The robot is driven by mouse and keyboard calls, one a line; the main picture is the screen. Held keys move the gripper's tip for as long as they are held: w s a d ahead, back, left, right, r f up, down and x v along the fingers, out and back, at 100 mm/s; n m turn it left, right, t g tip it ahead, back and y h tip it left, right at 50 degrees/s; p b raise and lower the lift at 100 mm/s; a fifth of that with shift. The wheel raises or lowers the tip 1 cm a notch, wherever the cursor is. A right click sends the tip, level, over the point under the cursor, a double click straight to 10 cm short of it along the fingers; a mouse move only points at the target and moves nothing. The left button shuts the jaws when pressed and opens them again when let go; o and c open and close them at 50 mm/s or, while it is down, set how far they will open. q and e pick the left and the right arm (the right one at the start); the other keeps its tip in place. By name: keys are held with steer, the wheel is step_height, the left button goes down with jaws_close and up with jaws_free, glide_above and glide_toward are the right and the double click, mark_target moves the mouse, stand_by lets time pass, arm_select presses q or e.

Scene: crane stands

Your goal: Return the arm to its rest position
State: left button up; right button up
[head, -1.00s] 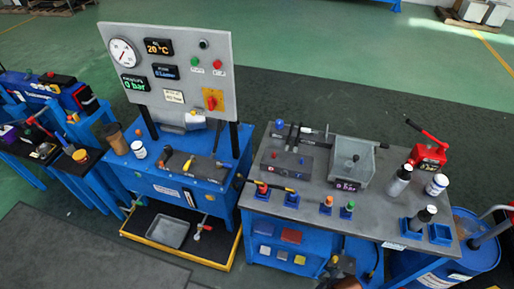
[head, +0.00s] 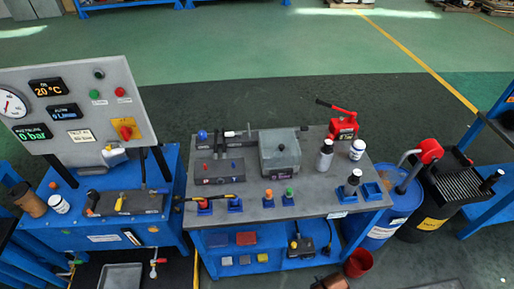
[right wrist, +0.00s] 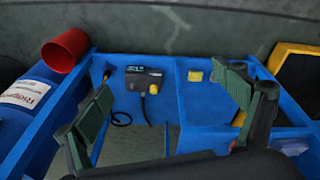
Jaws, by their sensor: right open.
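My right gripper (right wrist: 168,115) shows in the right wrist view, its two dark green finger pads wide apart with nothing between them. It faces the blue frame (right wrist: 210,130) of a stand, where a dark device with a small display (right wrist: 143,80) and a yellow block (right wrist: 195,76) show beyond the fingers. I cannot clearly make out my right gripper in the head view. My left gripper is in neither view.
The grey-topped bench (head: 255,212) carries a grey box (head: 280,152), a red hand pump (head: 343,124) and several bottles. A red bucket (head: 358,263) and a blue drum (head: 392,215) stand beside it. The gauge panel (head: 75,105) stands left. Green floor behind is free.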

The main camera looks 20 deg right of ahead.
steer(key=s+f, duration=0.4)
steer(key=f, duration=0.5)
steer(key=s+a+f+g, duration=0.1)
steer(key=s+f, duration=0.4)
steer(key=f, duration=0.4)
steer(key=s+f, duration=0.4)
steer(key=f, duration=0.5)
steer(key=s+f+n+g+p, duration=0.1)
steer(key=s+f, duration=0.4)
steer(key=s, duration=0.5)
steer(key=shift+s+f+y, duration=0.2)
steer(key=shift+y, duration=0.1)
